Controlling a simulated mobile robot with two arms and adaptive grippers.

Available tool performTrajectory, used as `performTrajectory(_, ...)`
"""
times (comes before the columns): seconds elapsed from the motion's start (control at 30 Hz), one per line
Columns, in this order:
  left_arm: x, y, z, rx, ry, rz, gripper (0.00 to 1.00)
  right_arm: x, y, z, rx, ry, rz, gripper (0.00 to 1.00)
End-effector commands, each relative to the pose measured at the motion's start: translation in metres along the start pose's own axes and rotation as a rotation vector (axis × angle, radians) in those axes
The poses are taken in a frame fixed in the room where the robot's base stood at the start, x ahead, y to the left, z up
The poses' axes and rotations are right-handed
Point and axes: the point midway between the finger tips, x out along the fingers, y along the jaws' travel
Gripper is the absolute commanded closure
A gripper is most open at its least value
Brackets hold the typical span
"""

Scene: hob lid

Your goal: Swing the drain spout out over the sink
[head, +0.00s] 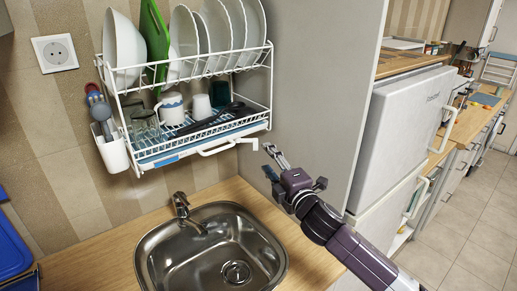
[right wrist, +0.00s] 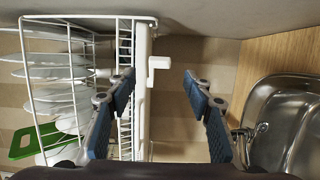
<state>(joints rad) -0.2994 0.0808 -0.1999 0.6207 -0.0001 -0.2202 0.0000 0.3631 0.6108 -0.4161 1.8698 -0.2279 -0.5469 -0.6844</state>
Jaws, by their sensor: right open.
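The drain spout (head: 224,148) is a thin white bar under the front right of the wire dish rack (head: 205,70). It lies along the rack's front edge, its free end toward the right. In the right wrist view, a white stub that looks like the spout (right wrist: 158,64) juts from the rack's white edge, between my fingers in the picture. My right gripper (head: 270,161) is open and empty, to the right of the spout and apart from it. Its two blue-padded fingers (right wrist: 160,88) show in the wrist view. The steel sink (head: 211,257) is below the rack. My left gripper is not in view.
Plates, a green board (head: 155,40), cups and glasses fill the rack. A utensil holder (head: 110,146) hangs at its left. A tall grey panel (head: 310,80) stands close at the right. The tap (head: 183,210) rises behind the sink. Air above the sink is free.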

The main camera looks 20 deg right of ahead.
Motion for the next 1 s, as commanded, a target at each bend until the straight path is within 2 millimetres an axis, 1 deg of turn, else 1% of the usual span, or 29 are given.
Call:
performTrajectory(0.17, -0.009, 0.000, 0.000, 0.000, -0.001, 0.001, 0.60, 0.018, 0.003, 0.000, -0.001, 0.000, 0.001, 0.53)
performTrajectory(0.4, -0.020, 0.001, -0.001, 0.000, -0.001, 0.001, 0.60, 0.052, 0.003, 0.000, 0.001, -0.001, 0.000, 0.53)
performTrajectory(0.53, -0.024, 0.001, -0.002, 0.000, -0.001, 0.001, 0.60, 0.066, 0.002, 0.000, 0.002, -0.001, -0.001, 0.53)
performTrajectory(0.7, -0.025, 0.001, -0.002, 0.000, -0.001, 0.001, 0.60, 0.075, 0.000, 0.000, 0.001, 0.000, -0.001, 0.53)
performTrajectory(1.0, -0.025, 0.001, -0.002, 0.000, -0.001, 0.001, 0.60, 0.076, -0.001, 0.000, 0.001, 0.000, -0.001, 0.53)
